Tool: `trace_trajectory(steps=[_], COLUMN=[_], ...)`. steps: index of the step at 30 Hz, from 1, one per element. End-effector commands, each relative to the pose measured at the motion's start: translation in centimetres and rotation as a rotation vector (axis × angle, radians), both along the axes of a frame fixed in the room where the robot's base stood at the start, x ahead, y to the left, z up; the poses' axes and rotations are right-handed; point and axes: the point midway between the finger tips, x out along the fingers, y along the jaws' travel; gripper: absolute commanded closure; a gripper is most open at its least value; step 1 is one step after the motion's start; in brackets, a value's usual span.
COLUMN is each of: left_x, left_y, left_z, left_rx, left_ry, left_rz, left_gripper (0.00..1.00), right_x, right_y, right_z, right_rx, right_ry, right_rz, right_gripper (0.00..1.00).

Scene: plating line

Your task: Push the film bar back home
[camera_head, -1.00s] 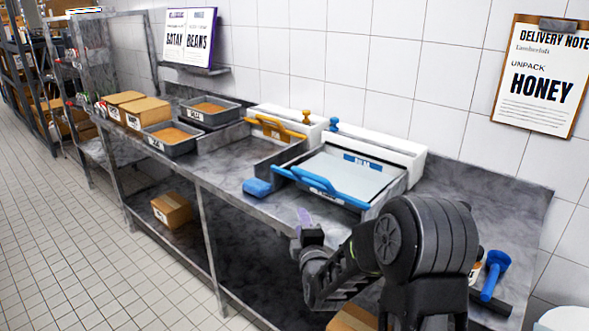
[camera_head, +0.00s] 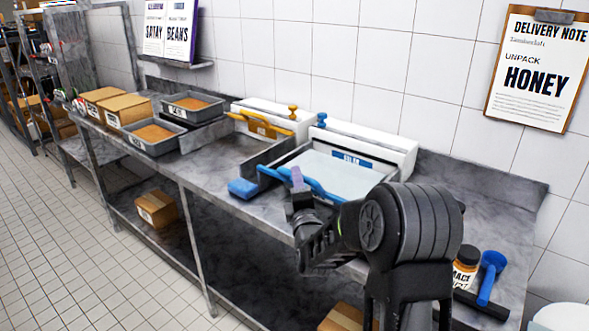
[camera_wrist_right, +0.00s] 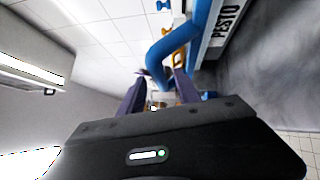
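The blue film bar (camera_head: 322,189) lies across the front edge of a pan covered with pale film (camera_head: 325,167), in front of a white dispenser (camera_head: 370,147). My right gripper (camera_head: 298,178) is at the bar's front side, its purple fingertips overlapping the bar in the head view. In the right wrist view the blue bar (camera_wrist_right: 185,38) bends down toward the space between my two purple fingers (camera_wrist_right: 160,88). The fingers stand apart. Whether they touch the bar is unclear. My left gripper is not in view.
A yellow bar (camera_head: 260,124) sits at a second dispenser to the left. A blue sponge (camera_head: 242,188) lies on the counter's front edge. Two grey pans (camera_head: 155,148) and cardboard boxes stand farther left.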

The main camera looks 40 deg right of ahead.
Motion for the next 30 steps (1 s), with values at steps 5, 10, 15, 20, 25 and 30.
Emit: trace_trajectory(steps=[5,10,15,20,25,30], left_x=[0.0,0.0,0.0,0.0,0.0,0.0], left_y=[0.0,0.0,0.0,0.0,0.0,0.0], left_z=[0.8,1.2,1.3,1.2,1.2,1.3], left_rx=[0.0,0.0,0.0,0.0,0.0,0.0], left_ry=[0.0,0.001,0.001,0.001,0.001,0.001], left_rz=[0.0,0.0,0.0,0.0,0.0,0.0], left_gripper=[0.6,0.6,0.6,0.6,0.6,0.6], right_x=[2.6,4.4,5.0,5.0,5.0,5.0], right_y=[-1.3,-2.3,-2.6,-2.6,-2.6,-2.6], right_z=[0.5,0.7,0.7,0.7,0.7,0.7], right_rx=[-0.001,-0.001,0.001,0.001,0.001,0.001], right_ry=[0.001,0.0,0.002,0.001,0.001,0.001], right_rz=[0.001,0.0,0.001,0.001,0.001,0.001], right_gripper=[0.6,0.6,0.6,0.6,0.71,0.85])
